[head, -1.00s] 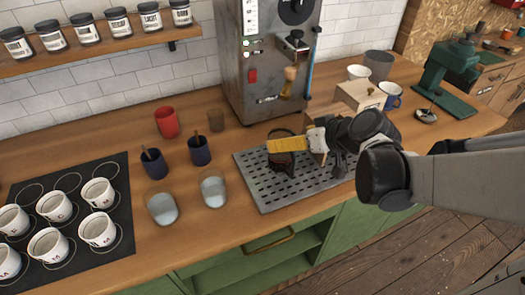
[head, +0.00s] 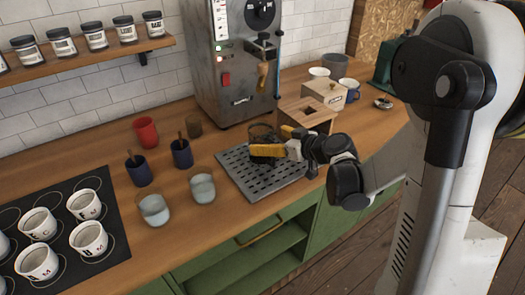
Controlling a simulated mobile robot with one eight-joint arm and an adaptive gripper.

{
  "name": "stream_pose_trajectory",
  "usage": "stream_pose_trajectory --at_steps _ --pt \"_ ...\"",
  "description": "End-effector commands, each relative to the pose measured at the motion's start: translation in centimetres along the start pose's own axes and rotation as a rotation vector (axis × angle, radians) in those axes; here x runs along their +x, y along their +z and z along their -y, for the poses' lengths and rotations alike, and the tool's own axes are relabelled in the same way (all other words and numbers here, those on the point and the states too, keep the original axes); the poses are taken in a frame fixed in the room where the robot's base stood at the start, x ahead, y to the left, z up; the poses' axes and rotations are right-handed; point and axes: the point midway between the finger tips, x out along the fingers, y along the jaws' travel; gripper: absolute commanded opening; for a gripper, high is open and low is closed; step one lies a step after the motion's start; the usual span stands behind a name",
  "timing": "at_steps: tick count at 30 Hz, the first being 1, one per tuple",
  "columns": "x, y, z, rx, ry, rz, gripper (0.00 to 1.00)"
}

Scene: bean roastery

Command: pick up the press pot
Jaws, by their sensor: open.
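A dark, see-through glass pot, apparently the press pot (head: 261,132), stands toward the back of the perforated metal drip tray (head: 246,179) on the counter. My gripper (head: 269,149) reaches in from the right with its yellow-and-black fingers at the pot's lower part. The fingers are open and hide much of the pot's lower body. I cannot tell whether they touch it.
A wooden box (head: 308,114) stands close behind my gripper. The espresso machine (head: 232,70) is behind the tray. Two glass cups (head: 203,188) and two dark blue cups (head: 182,154) stand left of it. White cups (head: 84,205) fill a black mat at left.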

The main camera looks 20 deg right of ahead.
Motion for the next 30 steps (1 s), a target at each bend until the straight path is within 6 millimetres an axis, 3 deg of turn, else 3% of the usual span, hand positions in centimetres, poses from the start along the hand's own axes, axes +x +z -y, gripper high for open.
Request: stream_pose_trajectory --at_steps 6,13,14,20,21,30 --pt "3.6 0.1 -0.1 -0.001 -0.002 0.0 0.98" --pt "3.9 -0.1 -0.2 0.0 0.0 0.0 0.98" --pt "3.9 -0.1 -0.1 0.0 0.0 0.0 0.95" --pt "3.9 -0.1 -0.1 0.0 0.0 0.0 0.34" --pt "3.9 -0.1 -0.1 0.0 0.0 0.0 0.3" --pt "3.7 -0.6 -0.2 0.001 0.0 -0.001 0.3"
